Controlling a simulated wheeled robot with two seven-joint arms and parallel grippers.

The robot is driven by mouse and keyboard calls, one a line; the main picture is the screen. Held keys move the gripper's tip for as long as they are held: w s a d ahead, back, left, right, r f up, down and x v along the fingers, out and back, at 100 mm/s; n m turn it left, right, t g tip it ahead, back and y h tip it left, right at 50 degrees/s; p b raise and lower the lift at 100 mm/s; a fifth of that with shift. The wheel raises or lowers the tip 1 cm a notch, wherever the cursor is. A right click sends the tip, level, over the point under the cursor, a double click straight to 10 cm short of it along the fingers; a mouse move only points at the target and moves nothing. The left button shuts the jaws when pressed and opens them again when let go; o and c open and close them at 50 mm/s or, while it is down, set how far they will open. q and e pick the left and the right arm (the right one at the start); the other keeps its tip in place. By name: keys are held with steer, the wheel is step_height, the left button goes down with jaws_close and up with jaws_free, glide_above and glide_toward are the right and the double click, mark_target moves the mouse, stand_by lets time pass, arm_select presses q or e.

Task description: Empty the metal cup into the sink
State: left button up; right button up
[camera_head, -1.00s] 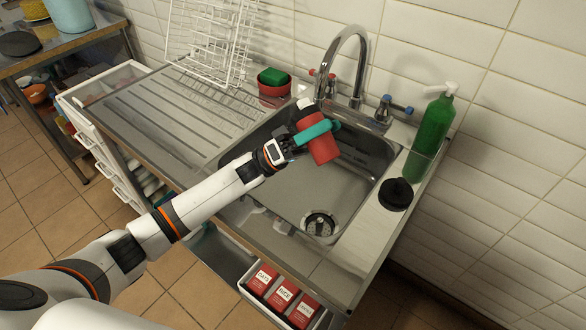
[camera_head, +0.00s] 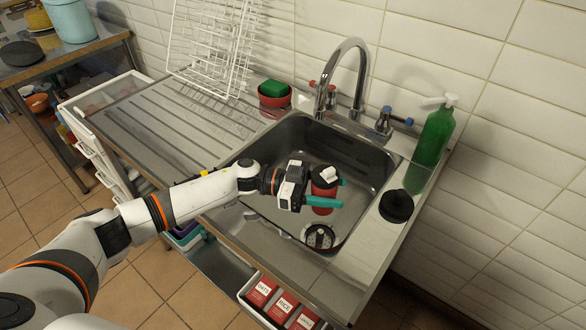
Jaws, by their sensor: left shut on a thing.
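My left gripper (camera_head: 333,192) is shut on a red cup (camera_head: 322,190) with a dark top and a white piece on it. Its teal fingers lie on either side of the cup. The cup looks roughly upright over the sink basin, and its inside cannot be made out. I cannot tell whether it touches the sink floor. The metal sink (camera_head: 370,165) has a round drain (camera_head: 319,237) just below the cup in the picture. No liquid can be made out in the basin. My right gripper is not in view.
The tap (camera_head: 347,45) arches over the sink's back edge. A green bottle (camera_head: 431,140) and a black round object (camera_head: 396,206) stand on the right rim. A red bowl with a green sponge (camera_head: 273,95) and a white rack (camera_head: 212,45) stand left. The ribbed drainboard (camera_head: 165,115) is mostly clear.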

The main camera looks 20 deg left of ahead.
mark_target(334, 174)
arm_select(q)
steer(key=shift+r+p, duration=0.4)
steer(key=shift+p, duration=0.15)
step_height(334, 174, up, 5)
steer(key=p, duration=0.5)
steer(key=shift+s+r, duration=0.1)
steer(key=shift+d, duration=0.1)
